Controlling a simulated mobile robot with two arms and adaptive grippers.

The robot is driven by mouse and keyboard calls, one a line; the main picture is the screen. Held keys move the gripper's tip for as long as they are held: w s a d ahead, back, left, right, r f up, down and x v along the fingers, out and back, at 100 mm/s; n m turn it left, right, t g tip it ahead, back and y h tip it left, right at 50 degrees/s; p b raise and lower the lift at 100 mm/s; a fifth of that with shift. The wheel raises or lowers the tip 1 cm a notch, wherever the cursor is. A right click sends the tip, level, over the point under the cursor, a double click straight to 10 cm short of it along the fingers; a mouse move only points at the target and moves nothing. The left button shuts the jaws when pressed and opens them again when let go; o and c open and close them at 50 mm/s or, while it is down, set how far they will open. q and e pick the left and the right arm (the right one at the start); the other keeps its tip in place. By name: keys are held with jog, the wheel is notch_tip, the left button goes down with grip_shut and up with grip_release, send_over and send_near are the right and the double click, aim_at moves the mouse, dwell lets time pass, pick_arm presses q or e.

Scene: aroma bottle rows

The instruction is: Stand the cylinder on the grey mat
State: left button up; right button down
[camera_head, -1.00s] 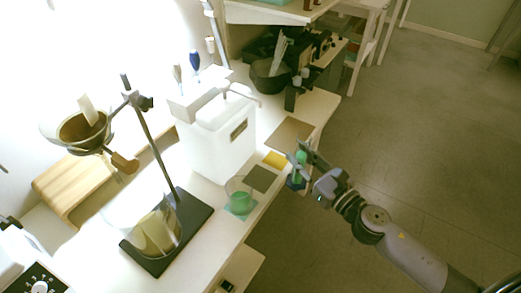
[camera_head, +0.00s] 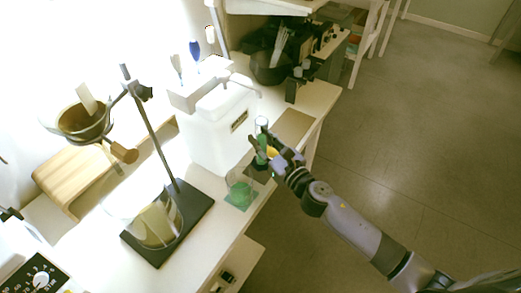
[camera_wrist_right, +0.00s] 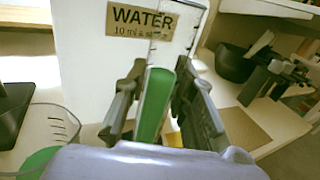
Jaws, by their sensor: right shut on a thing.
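The cylinder (camera_head: 262,126) is a clear, slim tube with green liquid. It is roughly upright in my right gripper (camera_head: 262,148), whose fingers are shut on it. In the right wrist view the green of the cylinder (camera_wrist_right: 155,103) shows between the two fingers (camera_wrist_right: 157,88); its foot is hidden. The grey mat (camera_head: 261,178) is a small dark square on the bench, largely covered by the gripper and cylinder. The cylinder is over or close to it; I cannot tell whether they touch. My left gripper is not in view.
A beaker with green liquid (camera_head: 240,191) stands close by on the left. The white water container (camera_head: 215,130) is just behind. A yellow patch (camera_head: 271,152) is partly hidden by the gripper. A tan board (camera_head: 293,127) lies to the right, bare. The bench edge is near.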

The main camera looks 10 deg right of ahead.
notch_tip(320, 180, down, 3)
jog(key=shift+r+b, duration=0.1)
jog(key=shift+b, duration=1)
jog(key=shift+w+a+f+b, duration=0.1)
jog(key=shift+f+b, duration=0.2)
jog(key=shift+w, duration=0.1)
jog(key=shift+f, duration=0.1)
jog(key=c, duration=1.3)
grip_release()
jog(key=shift+c, duration=0.2)
